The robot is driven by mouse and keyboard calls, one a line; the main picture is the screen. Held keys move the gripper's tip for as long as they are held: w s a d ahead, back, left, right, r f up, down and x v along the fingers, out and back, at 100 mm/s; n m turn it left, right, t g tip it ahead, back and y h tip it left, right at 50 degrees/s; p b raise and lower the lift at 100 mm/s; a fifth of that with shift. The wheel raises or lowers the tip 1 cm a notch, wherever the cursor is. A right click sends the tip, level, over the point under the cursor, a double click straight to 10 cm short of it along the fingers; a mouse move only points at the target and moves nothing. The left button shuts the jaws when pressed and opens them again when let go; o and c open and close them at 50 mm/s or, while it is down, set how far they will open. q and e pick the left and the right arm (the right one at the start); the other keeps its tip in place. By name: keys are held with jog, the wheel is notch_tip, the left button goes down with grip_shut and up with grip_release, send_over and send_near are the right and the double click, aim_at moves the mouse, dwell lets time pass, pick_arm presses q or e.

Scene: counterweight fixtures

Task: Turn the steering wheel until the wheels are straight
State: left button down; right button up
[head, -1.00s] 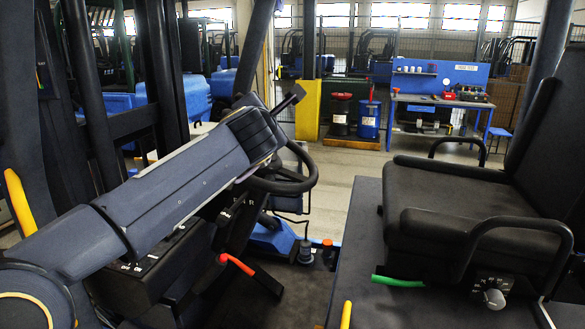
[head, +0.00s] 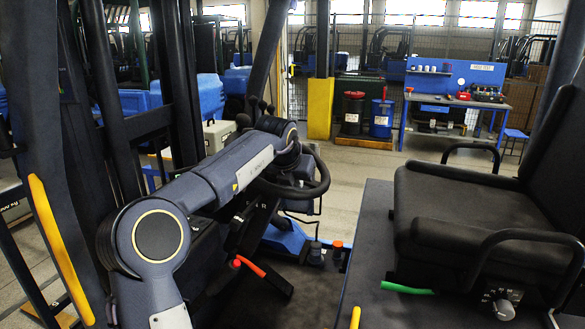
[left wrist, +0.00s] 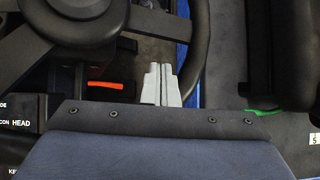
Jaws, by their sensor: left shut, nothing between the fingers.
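The black steering wheel (head: 324,184) stands left of the seat in the head view, partly covered by my left arm. In the left wrist view its rim (left wrist: 197,50) curves down the right side, and its hub (left wrist: 88,18) and spokes are at upper left. My left gripper (left wrist: 160,68) is shut and empty, its pale fingers side by side in the gap between hub and rim. I cannot tell whether they touch the rim. In the head view my wrist hides the fingers. The vehicle's road wheels are not visible. My right gripper is out of view.
The black seat (head: 460,220) with armrests is at right. A red-handled lever (head: 250,266) and a green-handled lever (head: 405,288) are low by the floor. Dark mast posts stand at left. Behind are a yellow post base (head: 320,107), bins and a blue workbench (head: 455,90).

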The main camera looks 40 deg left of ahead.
pick_arm(q)
jog(key=w, duration=0.1)
jog(key=w+f+p, duration=0.1)
jog(key=w+a+p, duration=0.1)
jog(key=w, duration=0.1)
jog(key=shift+f, duration=0.2)
jog(key=shift+w, duration=0.15)
